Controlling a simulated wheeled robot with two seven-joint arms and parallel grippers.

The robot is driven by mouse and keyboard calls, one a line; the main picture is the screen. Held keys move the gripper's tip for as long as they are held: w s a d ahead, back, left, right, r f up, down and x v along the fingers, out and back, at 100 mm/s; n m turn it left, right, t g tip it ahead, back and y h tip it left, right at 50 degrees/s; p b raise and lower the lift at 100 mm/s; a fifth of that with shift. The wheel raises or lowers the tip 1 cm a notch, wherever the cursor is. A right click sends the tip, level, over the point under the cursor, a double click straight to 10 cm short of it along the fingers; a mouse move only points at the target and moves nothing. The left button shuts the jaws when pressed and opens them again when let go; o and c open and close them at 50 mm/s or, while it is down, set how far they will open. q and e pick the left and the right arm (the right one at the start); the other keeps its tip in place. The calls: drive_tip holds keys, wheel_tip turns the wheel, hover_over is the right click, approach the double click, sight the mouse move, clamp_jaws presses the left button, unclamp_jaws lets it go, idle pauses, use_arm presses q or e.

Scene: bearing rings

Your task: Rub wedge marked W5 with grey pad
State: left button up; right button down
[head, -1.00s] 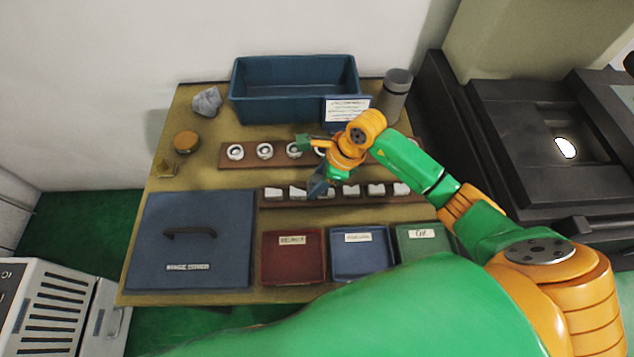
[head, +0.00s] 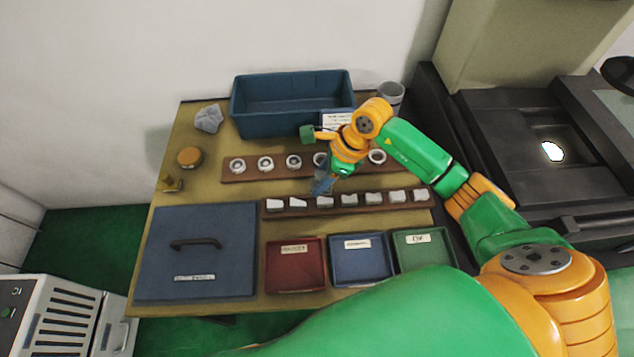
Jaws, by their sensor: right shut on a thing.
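A row of several pale wedges (head: 350,200) stands on a brown strip (head: 311,209) in the middle of the table. Their marks are too small to read, so I cannot tell which one is W5. My right gripper (head: 322,187) points down just behind and above the third wedge from the left (head: 325,203). It is shut on a small grey-blue thing, which looks like the grey pad, though the fingers mostly hide it. A gap seems to show between it and the wedges. My left gripper is not in view.
Behind the wedges is a strip of bearing rings (head: 265,163), partly hidden by my right arm. A blue bin (head: 290,128), grey cylinder (head: 391,95) and crumpled grey cloth (head: 208,118) stand farther back. Red (head: 296,287), blue (head: 361,282) and green (head: 424,267) trays and a blue lid (head: 197,282) lie in front.

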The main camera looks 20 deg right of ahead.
drive_tip(key=shift+a+r+p, duration=0.15)
drive_tip(key=shift+r+p, duration=0.3)
drive_tip(key=shift+r, duration=0.95)
drive_tip(key=shift+f, duration=0.1)
